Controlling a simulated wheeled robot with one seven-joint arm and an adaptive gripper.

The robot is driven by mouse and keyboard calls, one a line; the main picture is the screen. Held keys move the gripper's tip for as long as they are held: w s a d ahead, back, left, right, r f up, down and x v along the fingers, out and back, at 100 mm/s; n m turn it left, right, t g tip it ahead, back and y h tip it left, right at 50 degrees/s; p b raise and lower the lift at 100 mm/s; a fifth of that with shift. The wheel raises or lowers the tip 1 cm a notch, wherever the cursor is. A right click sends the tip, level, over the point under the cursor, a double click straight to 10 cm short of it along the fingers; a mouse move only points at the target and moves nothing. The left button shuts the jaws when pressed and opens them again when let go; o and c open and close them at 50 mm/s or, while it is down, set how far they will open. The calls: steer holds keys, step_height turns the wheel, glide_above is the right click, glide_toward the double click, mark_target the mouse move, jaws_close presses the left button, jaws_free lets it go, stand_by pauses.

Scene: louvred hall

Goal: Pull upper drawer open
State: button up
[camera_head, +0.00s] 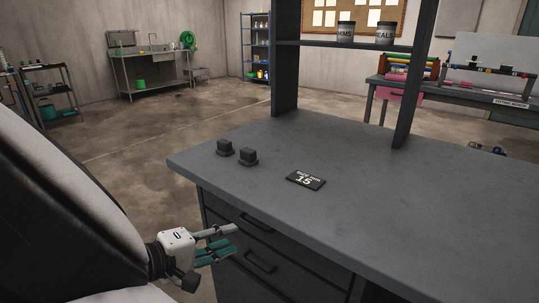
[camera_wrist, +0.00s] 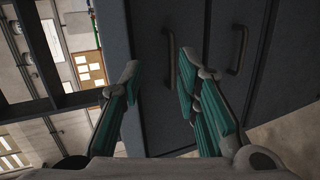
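The upper drawer (camera_head: 238,212) is in the front of a dark grey workbench and looks shut. Its dark bar handle (camera_head: 256,223) also shows in the wrist view (camera_wrist: 171,58), where the picture is turned sideways. My gripper (camera_head: 228,240) is in front of the drawers at the bench's left end. In the wrist view my gripper (camera_wrist: 157,66) is open, with teal-padded fingers apart. The upper handle appears between the fingertips, close to the right one, which partly overlaps it. I see no clear contact. The lower drawer's handle (camera_wrist: 238,50) is outside the fingers.
The worktop (camera_head: 400,215) overhangs above the drawers and carries two small dark blocks (camera_head: 236,152) and a plate marked 15 (camera_head: 306,180). A shelf upright (camera_head: 411,90) stands on it. Open floor (camera_head: 130,170) lies left of the bench.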

mark_target(253, 227)
steer(key=a+f+n+t+b, duration=0.1)
steer(key=a+f+n+t, duration=0.1)
steer(key=a+f, duration=0.1)
steer(key=b+x, duration=0.3)
steer(key=x, duration=0.9)
steer(key=shift+w+f, duration=0.15)
steer(key=shift+w, duration=0.2)
steer(key=shift+d, duration=0.15)
jaws_close()
